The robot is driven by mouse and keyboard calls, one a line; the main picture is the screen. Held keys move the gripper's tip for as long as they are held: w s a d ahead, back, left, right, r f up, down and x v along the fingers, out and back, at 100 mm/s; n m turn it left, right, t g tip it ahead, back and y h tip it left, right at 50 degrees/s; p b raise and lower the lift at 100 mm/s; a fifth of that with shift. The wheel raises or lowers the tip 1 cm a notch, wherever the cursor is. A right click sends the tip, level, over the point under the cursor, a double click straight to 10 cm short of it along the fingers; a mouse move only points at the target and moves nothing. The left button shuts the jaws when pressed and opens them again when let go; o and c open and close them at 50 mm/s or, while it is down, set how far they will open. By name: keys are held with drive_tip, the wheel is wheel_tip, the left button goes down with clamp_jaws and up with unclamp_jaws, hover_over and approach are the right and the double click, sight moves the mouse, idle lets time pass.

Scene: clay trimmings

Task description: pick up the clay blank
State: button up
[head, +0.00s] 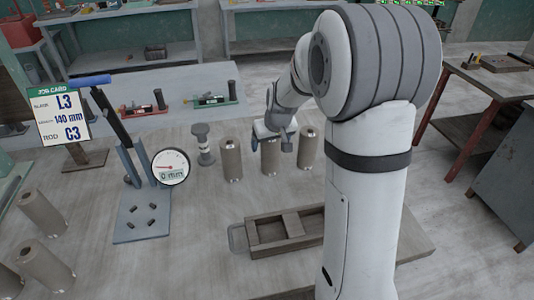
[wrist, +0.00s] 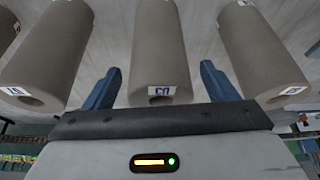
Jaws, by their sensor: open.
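Three upright grey-brown clay blanks stand in a row on the table: a left one (head: 231,160), a middle one (head: 269,158) and a right one (head: 308,148). My gripper (head: 271,142) is open, its blue fingers at the middle blank. In the wrist view, the middle blank (wrist: 160,45) lies between the two spread fingers of the gripper (wrist: 160,88), with a gap on each side. Its small label is hard to read. The outer blanks (wrist: 45,55) (wrist: 262,50) stand outside the fingers. The job card (head: 58,115) reads blank L3, 140 mm, rod C3.
A blue lever stand (head: 142,225) with a round gauge (head: 171,166) reading 0 mm stands left of the row, beside a grey knobbed post (head: 203,145). A wooden tray (head: 285,247) lies in front. More cylinders (head: 40,212) (head: 45,268) stand at the lower left.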

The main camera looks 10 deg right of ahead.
drive_tip(key=shift+x, duration=1.1)
drive_tip(key=shift+r, duration=0.1)
drive_tip(key=c, duration=1.5)
